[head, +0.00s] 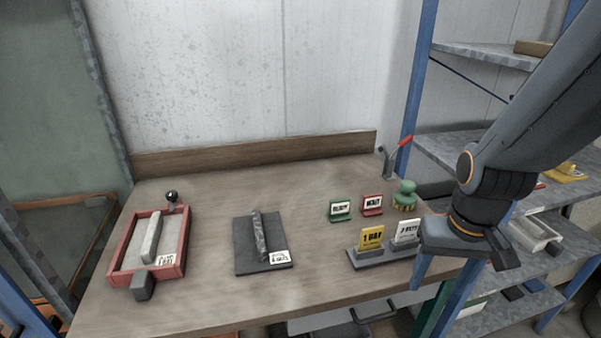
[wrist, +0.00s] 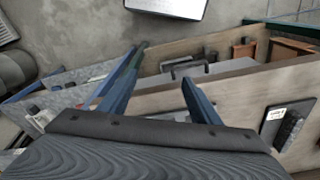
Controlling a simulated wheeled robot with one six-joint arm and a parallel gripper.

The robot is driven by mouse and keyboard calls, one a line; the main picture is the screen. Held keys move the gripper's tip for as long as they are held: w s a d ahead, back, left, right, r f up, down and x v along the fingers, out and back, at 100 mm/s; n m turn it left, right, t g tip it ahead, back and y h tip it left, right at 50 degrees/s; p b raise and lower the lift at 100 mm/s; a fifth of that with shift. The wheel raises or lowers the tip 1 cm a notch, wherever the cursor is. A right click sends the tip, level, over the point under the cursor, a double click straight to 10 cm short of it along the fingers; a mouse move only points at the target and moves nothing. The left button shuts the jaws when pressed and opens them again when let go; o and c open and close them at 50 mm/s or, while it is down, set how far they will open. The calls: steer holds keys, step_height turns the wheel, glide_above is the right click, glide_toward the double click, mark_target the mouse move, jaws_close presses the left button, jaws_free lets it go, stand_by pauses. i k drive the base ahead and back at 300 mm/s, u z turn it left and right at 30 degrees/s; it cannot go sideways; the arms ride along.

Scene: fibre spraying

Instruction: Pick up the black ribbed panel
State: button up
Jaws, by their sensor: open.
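A flat black panel (head: 248,261) lies on the wooden table, left of the table's middle. A dark mottled bar lies along it, and a white label is at its near right corner; ribs are too small to make out in the head view. A dark panel with a white label also shows at the right edge of the wrist view (wrist: 290,132), and looks like the same one. My gripper (head: 452,274) hangs by the table's right edge, well right of the panel. Its two blue fingers (wrist: 164,66) are apart, with nothing between them.
A red tray (head: 181,239) with a pale bar stands at the left. Green and red signs (head: 372,205) and a grey stand with "1 DAY" and "7 DAY" tags (head: 371,238) lie between my gripper and the panel. Shelves (head: 480,52) stand at the right. The table's middle is clear.

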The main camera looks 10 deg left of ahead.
mark_target(260, 244)
steer(key=u, duration=1.25)
